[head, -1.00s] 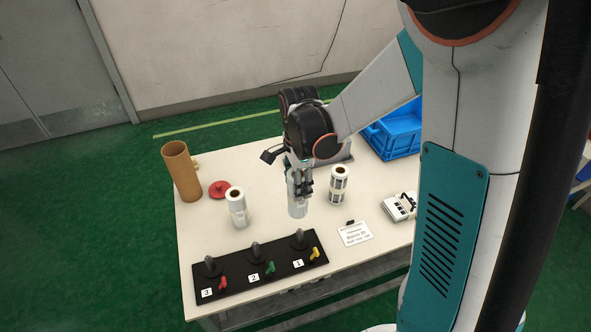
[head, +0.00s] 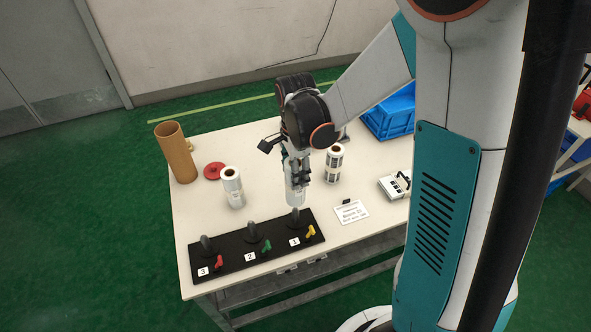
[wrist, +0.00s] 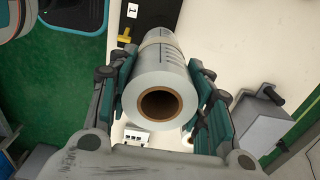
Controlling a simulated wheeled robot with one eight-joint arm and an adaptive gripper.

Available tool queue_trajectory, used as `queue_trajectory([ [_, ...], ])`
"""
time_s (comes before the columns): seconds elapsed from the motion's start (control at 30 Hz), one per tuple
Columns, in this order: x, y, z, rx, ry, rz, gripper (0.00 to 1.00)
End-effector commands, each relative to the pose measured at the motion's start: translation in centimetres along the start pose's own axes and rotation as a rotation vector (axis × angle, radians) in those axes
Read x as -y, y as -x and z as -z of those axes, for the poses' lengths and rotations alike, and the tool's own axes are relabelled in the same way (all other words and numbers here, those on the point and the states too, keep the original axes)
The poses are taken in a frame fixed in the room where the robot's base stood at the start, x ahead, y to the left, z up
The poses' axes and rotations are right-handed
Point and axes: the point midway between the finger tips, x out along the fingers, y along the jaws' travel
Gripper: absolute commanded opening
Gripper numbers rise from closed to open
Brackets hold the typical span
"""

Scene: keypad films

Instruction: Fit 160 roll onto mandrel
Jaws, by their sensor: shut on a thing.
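My gripper (head: 296,172) is shut on a white label roll (head: 294,196), held roughly upright; the wrist view shows its brown core (wrist: 161,105) between the green finger pads. The roll is just behind mandrel 1 (head: 295,217); whether its lower end touches the table cannot be told. The black rack (head: 230,262) carries mandrels 1, 2 (head: 252,230) and 3 (head: 206,243), all bare, with yellow, green and red levers. Two other rolls stand on the table: one left (head: 232,188), one dark-patterned at right (head: 334,166). No size marking is readable.
A brown tube (head: 177,153) and red disc (head: 214,171) are at the back left. A printed card (head: 349,213) lies right of the rack, its text unclear. A white device (head: 395,186) and a blue crate (head: 390,112) are farther right.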

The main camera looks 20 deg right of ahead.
Motion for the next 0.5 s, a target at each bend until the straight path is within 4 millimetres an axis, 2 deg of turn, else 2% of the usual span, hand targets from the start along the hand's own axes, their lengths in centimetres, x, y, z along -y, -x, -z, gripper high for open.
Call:
queue_trajectory([
  [0.03, 0.0, -0.8, 0.0, 0.000, 0.000, 0.000, 0.19],
  [0.2, 0.0, -2.4, 0.0, 0.000, 0.000, 0.000, 0.19],
  [0.5, 0.0, -3.6, 0.0, 0.000, 0.000, 0.000, 0.19],
])
